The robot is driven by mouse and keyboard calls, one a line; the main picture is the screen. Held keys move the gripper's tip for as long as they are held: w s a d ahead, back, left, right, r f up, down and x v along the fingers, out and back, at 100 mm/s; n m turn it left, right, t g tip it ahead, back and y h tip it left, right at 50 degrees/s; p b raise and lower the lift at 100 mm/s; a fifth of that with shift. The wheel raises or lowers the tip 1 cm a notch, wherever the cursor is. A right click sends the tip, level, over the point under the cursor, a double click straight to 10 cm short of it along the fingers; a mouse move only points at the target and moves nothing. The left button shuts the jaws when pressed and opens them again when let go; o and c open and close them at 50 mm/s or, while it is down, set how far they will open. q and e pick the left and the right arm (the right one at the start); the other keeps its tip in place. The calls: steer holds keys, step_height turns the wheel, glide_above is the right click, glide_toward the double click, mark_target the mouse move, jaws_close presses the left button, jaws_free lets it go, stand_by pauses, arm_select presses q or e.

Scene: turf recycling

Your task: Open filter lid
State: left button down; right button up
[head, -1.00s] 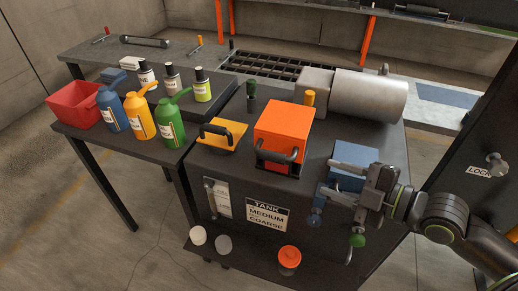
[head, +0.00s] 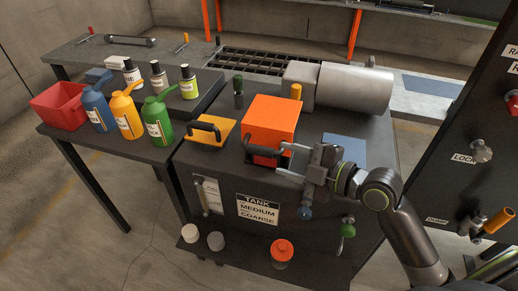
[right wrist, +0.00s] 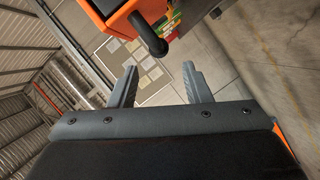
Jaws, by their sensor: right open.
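An orange box (head: 271,117) with a dark bar handle (head: 262,155) on its front stands on the black tank cabinet. A flat yellow lid-like plate (head: 208,133) with a black handle lies to its left; I cannot tell which of them is the filter lid. My right gripper (head: 286,163) is just right of the orange box's handle, with its fingers pointing left. In the right wrist view its fingers (right wrist: 158,80) are apart with nothing between them. The orange box (right wrist: 112,16) and the end of its handle (right wrist: 150,35) show beyond the fingertips there. My left gripper is not in view.
A grey cylinder (head: 350,88) lies behind the box. A blue block (head: 344,148) sits behind my right gripper. A green-handled valve (head: 347,230) and an orange-capped jar (head: 282,252) are below. Bottles and a red bin (head: 60,106) stand left.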

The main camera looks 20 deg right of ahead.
mark_target(268, 154)
steer(key=shift+p+x, duration=0.7)
steer(key=shift+x, duration=3.6)
jaws_close()
